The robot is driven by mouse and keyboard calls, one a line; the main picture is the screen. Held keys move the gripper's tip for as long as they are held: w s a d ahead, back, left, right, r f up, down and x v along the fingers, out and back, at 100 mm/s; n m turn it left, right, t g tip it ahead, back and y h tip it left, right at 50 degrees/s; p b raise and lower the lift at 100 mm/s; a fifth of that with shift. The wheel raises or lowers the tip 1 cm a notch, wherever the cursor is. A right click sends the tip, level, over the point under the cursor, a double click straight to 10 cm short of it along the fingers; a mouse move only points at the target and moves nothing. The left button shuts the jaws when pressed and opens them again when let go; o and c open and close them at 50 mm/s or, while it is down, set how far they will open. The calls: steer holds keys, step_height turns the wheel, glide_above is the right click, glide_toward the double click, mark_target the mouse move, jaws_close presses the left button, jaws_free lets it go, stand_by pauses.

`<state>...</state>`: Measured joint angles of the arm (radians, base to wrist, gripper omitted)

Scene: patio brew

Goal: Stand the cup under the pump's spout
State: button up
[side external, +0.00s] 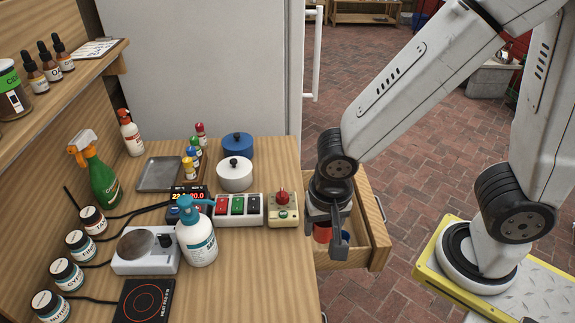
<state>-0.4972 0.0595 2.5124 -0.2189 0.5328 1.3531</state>
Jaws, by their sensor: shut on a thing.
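My gripper (330,238) points down over the open drawer (376,232) at the right edge of the bench. It is shut on a red thing (321,233), which looks like the cup; the fingers hide much of it, and I cannot tell whether it is clear of the drawer floor. A bit of blue (345,237) shows beside the fingers. The pump bottle (198,243) is white with a blue pump head and stands upright on the bench, well left of my gripper. Its spout (208,202) points right. No cup shows under it.
A switch box (239,210) and a box with a red button (283,212) stand between the pump bottle and the drawer. A white pot (234,176) and blue pot (238,145) stand behind. A stirrer plate (146,262) is left of the bottle. The front-right bench top (265,275) is clear.

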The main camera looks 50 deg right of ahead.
steer(key=w+a+f, duration=0.3)
steer(key=w+f, duration=0.1)
steer(key=w, duration=0.4)
glide_toward(260, 249)
steer(key=shift+s+d+f, duration=0.2)
steer(key=shift+f, duration=0.25)
steer(key=shift+s+d+f, duration=0.2)
steer(key=shift+d+f, duration=0.05)
steer(key=shift+f, duration=0.15)
steer(key=shift+w+a+f, duration=0.15)
steer(key=shift+w+f, duration=0.3)
steer(key=shift+f, duration=0.05)
steer(key=shift+f, duration=0.1)
steer(key=shift+w+f, duration=0.2)
steer(key=shift+a+f, duration=0.1)
steer(key=shift+f, duration=1.45)
steer(key=shift+f, duration=0.15)
